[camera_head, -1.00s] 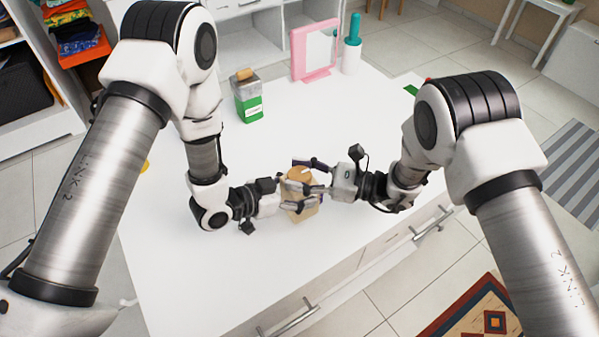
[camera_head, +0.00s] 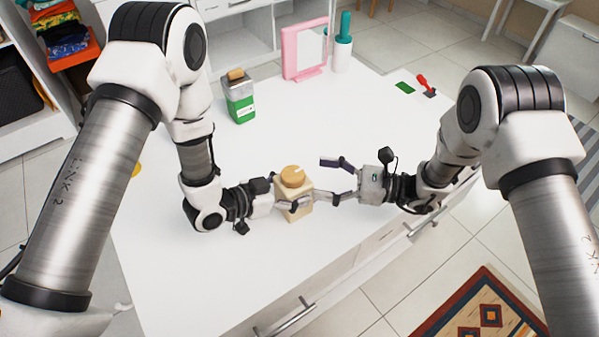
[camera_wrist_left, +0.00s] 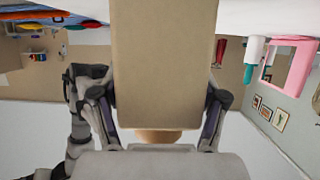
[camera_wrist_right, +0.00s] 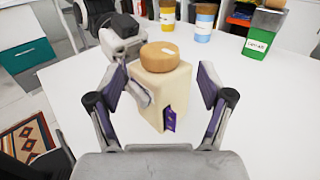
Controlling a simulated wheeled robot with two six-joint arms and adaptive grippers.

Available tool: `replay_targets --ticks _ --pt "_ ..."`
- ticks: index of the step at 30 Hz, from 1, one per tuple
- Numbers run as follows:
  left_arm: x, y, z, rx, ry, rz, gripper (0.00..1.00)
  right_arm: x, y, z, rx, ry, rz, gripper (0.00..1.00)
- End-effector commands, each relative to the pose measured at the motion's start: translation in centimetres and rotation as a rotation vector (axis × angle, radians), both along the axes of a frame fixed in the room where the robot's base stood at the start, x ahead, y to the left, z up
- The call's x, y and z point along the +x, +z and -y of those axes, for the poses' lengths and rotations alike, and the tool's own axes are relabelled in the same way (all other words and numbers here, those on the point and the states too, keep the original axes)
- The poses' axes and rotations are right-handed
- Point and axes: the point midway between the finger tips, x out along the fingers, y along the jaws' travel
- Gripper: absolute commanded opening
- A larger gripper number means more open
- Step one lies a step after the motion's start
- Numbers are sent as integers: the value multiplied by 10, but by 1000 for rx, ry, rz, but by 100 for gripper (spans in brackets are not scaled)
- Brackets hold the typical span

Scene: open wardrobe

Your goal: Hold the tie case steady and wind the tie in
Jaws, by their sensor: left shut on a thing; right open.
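The tie case (camera_head: 294,208) is a pale wooden box with a round tan knob (camera_head: 293,177) on top. It stands upright on the white table. My left gripper (camera_head: 295,203) is shut on the case from the left. In the left wrist view the case (camera_wrist_left: 165,70) fills the space between the fingers. My right gripper (camera_head: 337,179) is open and empty just right of the case. In the right wrist view the case and knob (camera_wrist_right: 160,57) lie ahead between the spread fingers. A short purple piece of tie (camera_wrist_right: 169,118) shows at a slot low on the case.
A green-labelled container (camera_head: 239,97), a pink-framed mirror (camera_head: 305,50) and a teal-handled roller (camera_head: 343,42) stand at the back. A green card (camera_head: 405,87) and a red-handled tool (camera_head: 427,86) lie at the right. The table (camera_head: 190,270) in front is clear.

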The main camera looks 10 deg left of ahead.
Motion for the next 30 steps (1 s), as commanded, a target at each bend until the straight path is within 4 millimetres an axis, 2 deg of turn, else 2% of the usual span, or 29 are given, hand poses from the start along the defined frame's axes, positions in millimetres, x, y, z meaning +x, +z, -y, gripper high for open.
replay_targets --ticks 1,3,7,17,21,26,30 --pt "0 0 0 -1 0 1 45 1 0 14 1 -6 -1 79" --pt "0 0 0 -1 0 1 45 1 0 29 2 -5 0 79" --pt "0 0 0 -1 0 1 45 0 0 46 1 -2 1 79" --pt "0 0 0 -1 0 1 45 0 0 51 0 1 -1 79" --pt "0 0 0 -1 0 1 45 -2 4 50 19 16 -78 79" --pt "0 0 0 -1 0 1 45 31 39 47 75 183 -95 79" --pt "0 0 0 -1 0 1 45 55 47 45 54 366 -67 79"
